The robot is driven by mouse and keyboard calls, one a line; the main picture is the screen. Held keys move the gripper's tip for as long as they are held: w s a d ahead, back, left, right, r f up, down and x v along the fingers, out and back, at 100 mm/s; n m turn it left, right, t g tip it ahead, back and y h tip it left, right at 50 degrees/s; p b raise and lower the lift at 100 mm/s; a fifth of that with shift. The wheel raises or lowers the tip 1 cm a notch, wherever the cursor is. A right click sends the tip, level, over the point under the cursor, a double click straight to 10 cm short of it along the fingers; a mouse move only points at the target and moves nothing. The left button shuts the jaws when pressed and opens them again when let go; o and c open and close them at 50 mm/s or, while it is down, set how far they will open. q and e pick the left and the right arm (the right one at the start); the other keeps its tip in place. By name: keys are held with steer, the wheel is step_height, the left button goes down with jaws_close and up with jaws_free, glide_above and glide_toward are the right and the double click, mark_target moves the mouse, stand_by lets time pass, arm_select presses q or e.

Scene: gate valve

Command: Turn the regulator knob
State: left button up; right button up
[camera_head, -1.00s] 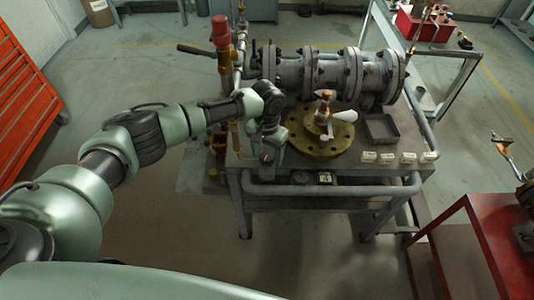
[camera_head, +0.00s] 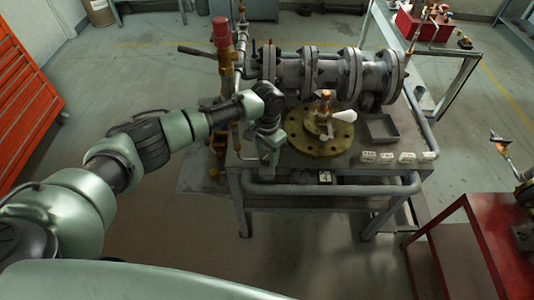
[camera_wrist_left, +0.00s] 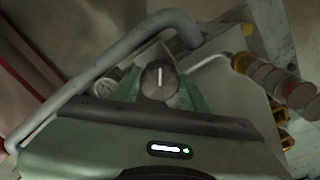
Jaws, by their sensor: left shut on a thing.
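The regulator knob (camera_wrist_left: 159,80) is a dark grey round knob with a white line on its face. In the wrist view the line stands almost upright in the picture. My left gripper (camera_wrist_left: 160,88) has its green fingers on either side of the knob and is shut on it. In the head view my left gripper (camera_head: 268,158) is at the front left edge of the workbench (camera_head: 330,168), and it hides the knob there. My right gripper is in neither view.
A round gauge (camera_wrist_left: 106,84) sits beside the knob, and a bent pipe rail (camera_wrist_left: 110,62) runs close by. On the bench stand a brass flange (camera_head: 320,148) with a white-handled valve, a grey tray (camera_head: 382,128) and a large flanged pipe (camera_head: 330,75).

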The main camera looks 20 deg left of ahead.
mark_target(267, 155)
arm_select(q)
steer(key=o, duration=1.4)
step_height(267, 155, up, 8)
steer(key=shift+f+b, duration=0.1)
steer(key=shift+b, duration=0.6)
